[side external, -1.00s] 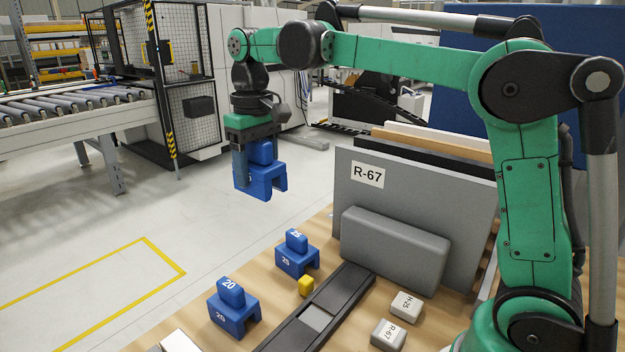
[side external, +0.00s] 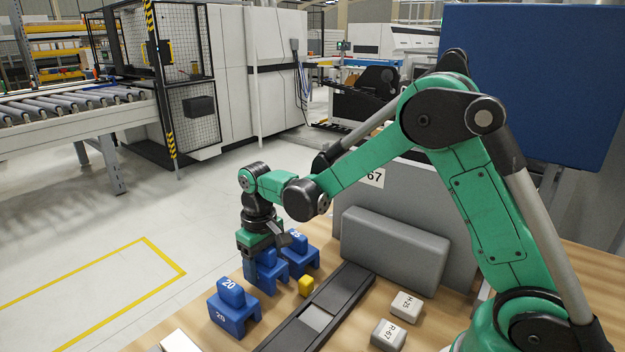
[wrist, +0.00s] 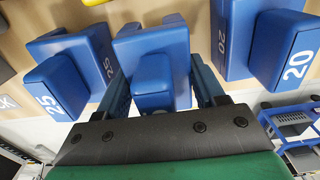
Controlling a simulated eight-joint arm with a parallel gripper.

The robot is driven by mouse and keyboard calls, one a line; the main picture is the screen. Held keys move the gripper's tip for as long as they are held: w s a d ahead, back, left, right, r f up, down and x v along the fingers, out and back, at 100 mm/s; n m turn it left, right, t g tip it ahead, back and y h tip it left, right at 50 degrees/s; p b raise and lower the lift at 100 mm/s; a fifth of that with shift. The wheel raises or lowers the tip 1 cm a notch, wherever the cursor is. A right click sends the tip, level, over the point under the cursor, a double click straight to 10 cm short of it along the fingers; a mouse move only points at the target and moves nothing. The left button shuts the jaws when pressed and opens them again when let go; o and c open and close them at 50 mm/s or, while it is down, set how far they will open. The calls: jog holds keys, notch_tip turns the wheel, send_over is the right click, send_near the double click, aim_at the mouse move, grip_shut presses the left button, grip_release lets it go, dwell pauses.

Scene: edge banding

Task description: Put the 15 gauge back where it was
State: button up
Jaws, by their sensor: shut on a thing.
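My gripper (side external: 264,262) is shut on a blue block gauge (side external: 273,278), gripping its upper knob. No number shows on this gauge now. It is upright, low over the wooden table between the other two gauges; I cannot tell whether it touches the table. The wrist view also shows the held gauge (wrist: 152,85) between the two fingers of my gripper (wrist: 160,88). The blue 25 gauge (side external: 302,255) stands just behind it, partly hidden, and at left in the wrist view (wrist: 62,80). The blue 20 gauge (side external: 233,308) stands in front, and at right in the wrist view (wrist: 290,52).
A small yellow block (side external: 306,286) and a dark rail (side external: 335,300) lie right of the gauges. A grey padded block (side external: 395,250) stands before a grey panel (side external: 430,195). Two labelled blocks, H-25 (side external: 406,306) and R-67 (side external: 388,335), lie at the right.

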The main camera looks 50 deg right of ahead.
jog(key=shift+f, duration=0.85)
jog(key=shift+f, duration=0.15)
jog(key=o, duration=1.1)
